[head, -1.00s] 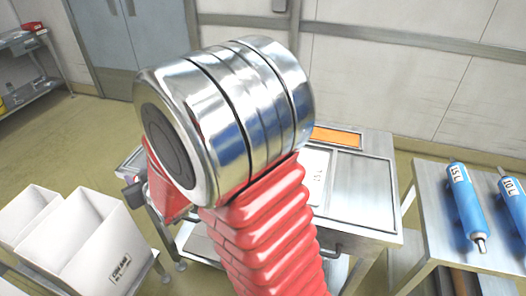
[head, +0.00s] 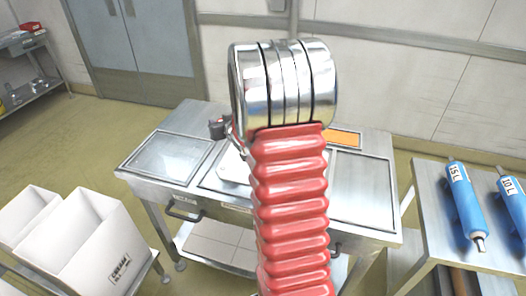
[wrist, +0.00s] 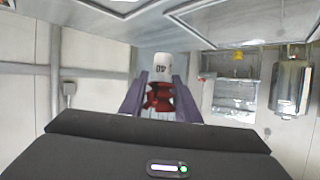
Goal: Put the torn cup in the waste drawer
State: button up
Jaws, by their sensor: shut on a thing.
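In the wrist view my gripper (wrist: 160,98) is shut on a cup (wrist: 159,97) with dark red ribs and a white end marked with a number that looks like 40. The cup is held between the two purple-grey fingers, clear of any surface I can see. No tear can be made out. In the head view my red ribbed arm hides the gripper and the cup. A steel workbench (head: 362,190) stands behind the arm. Drawer handles show on its front, one at left (head: 184,212) and one partly hidden at right (head: 337,249). Which is the waste drawer cannot be told.
White boxes (head: 112,240) stand on a low stand at the left. Blue cylinders (head: 465,203) marked 15 L and 10 L lie on a side table at the right. An orange panel (head: 344,138) sits at the bench's back. Open floor lies at the left.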

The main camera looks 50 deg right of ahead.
jog(key=s+d+m+h, duration=0.1)
jog(key=s+d, duration=0.3)
jog(key=d, duration=0.3)
jog(key=s+d+g+h, duration=0.1)
jog(key=s+d, duration=0.3)
jog(key=d, duration=0.4)
jog(key=s+d+m+h, duration=0.1)
jog(key=s+d, duration=0.3)
jog(key=d, duration=0.4)
jog(key=shift+d+f+m, duration=0.15)
jog(key=shift+f+m, duration=0.05)
jog(key=shift+m, duration=0.1)
jog(key=shift+f, duration=0.1)
jog(key=shift+f, duration=3.05)
jog(key=shift+f, duration=1.85)
jog(key=shift+f, duration=0.1)
